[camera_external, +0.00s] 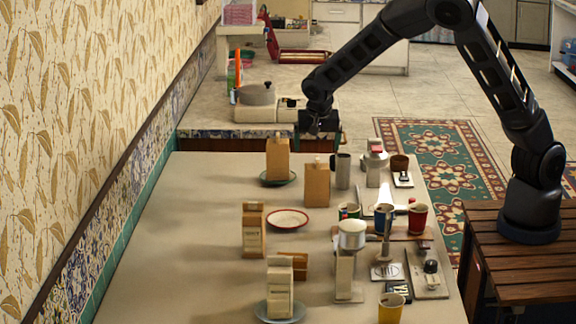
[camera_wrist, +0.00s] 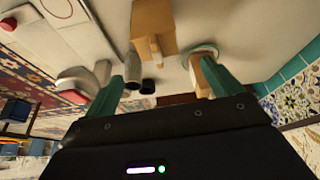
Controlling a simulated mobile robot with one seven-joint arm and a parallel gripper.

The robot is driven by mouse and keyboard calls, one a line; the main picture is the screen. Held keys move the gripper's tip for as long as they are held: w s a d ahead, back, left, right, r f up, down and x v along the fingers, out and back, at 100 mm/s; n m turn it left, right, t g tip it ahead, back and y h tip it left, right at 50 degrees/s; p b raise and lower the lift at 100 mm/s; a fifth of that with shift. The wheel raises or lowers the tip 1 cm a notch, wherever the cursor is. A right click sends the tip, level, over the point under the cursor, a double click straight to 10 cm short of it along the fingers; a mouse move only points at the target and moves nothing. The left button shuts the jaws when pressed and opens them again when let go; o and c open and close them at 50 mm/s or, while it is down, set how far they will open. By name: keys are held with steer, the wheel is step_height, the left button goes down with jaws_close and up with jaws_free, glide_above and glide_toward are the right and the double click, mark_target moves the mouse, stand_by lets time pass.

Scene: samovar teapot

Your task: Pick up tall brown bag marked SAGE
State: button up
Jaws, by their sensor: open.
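Several tall brown bags stand on the table; no SAGE lettering is readable, so I cannot tell which one it is. One bag (camera_external: 278,160) stands on a green plate at the far end. A plain bag (camera_external: 316,185) stands just right of and nearer than it. A bag with a pale label (camera_external: 254,232) is at mid left, and a paler bag (camera_external: 280,290) is on a plate at the front. My gripper (camera_external: 320,122) is open and empty above the far end. In the wrist view, the plain bag (camera_wrist: 152,28) shows beyond the fingers; the plated bag (camera_wrist: 196,80) is partly behind the right finger.
A red-rimmed plate (camera_external: 288,219) lies mid-table. A grey cylinder (camera_external: 342,172) stands right of the plain bag. Cups, including a red one (camera_external: 418,218), and a white-topped stand (camera_external: 350,260) crowd the right side. The table's left strip is clear.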

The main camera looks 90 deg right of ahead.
mark_target(316, 158)
steer(key=x, duration=0.4)
steer(key=shift+f, duration=0.2)
steer(key=shift+a+x, duration=0.2)
steer(key=shift+x, duration=1.15)
steer(key=shift+a+x, duration=0.15)
steer(key=shift+x, duration=1.15)
steer(key=shift+s+f, duration=0.15)
steer(key=c, duration=1.1)
steer(key=shift+c, duration=0.2)
